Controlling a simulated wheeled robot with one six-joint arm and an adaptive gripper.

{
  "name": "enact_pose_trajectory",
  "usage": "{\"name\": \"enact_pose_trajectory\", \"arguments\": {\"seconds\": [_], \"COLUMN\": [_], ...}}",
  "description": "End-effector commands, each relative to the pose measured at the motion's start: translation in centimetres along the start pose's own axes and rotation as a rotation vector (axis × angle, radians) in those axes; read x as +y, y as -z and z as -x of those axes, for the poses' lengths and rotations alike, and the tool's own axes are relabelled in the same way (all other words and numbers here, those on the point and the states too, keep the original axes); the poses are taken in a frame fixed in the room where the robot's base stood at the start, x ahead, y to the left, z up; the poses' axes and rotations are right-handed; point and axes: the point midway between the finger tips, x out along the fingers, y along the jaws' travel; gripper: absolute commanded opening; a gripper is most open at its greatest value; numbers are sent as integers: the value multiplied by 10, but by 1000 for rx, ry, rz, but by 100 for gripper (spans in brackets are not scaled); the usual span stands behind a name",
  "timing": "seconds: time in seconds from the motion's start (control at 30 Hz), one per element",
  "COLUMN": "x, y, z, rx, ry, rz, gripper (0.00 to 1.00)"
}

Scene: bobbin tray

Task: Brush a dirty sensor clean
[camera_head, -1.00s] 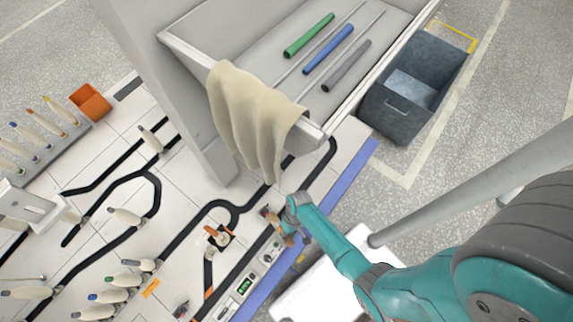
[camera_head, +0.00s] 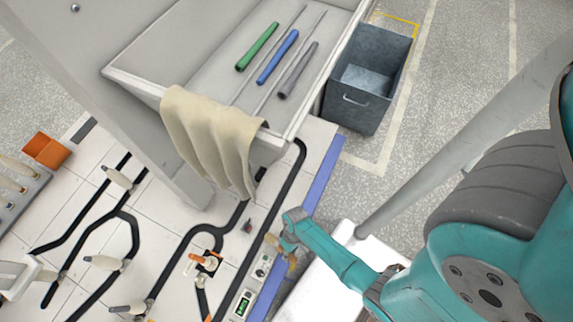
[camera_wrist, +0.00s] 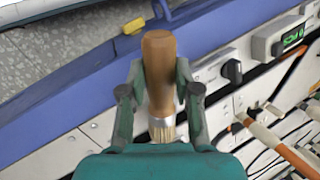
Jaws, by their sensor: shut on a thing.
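My gripper (camera_wrist: 159,82) is shut on a brush (camera_wrist: 160,62) with a brown wooden handle. In the head view my gripper (camera_head: 288,240) is over the right edge of the white track panel, beside the blue strip, with the brown brush (camera_head: 292,264) partly showing. A small dark part (camera_head: 247,226) stands on the panel to the left of my gripper, apart from it. It may be the sensor, but it is too small to tell whether it is dirty.
A shelf tray (camera_head: 130,82) with green, blue and grey-handled rods and a draped beige cloth (camera_head: 208,135) overhangs the panel. An orange-and-white fitting (camera_head: 203,262), a green display (camera_head: 242,306) and several bobbins are near. A grey bin (camera_head: 350,115) stands beyond.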

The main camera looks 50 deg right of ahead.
Motion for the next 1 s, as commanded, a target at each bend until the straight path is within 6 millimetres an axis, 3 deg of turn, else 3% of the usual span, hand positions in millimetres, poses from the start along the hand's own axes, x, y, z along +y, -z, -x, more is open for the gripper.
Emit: {"name": "enact_pose_trajectory", "arguments": {"seconds": [0.27, 0.63, 1.0], "x": [1, 10, 10], "y": [-2, -26, -28], "z": [0, -2, -2], "rx": [0, 0, 1], "ry": [0, 1, 0], "rz": [-1, -3, 0], "gripper": [0, 0, 0]}}
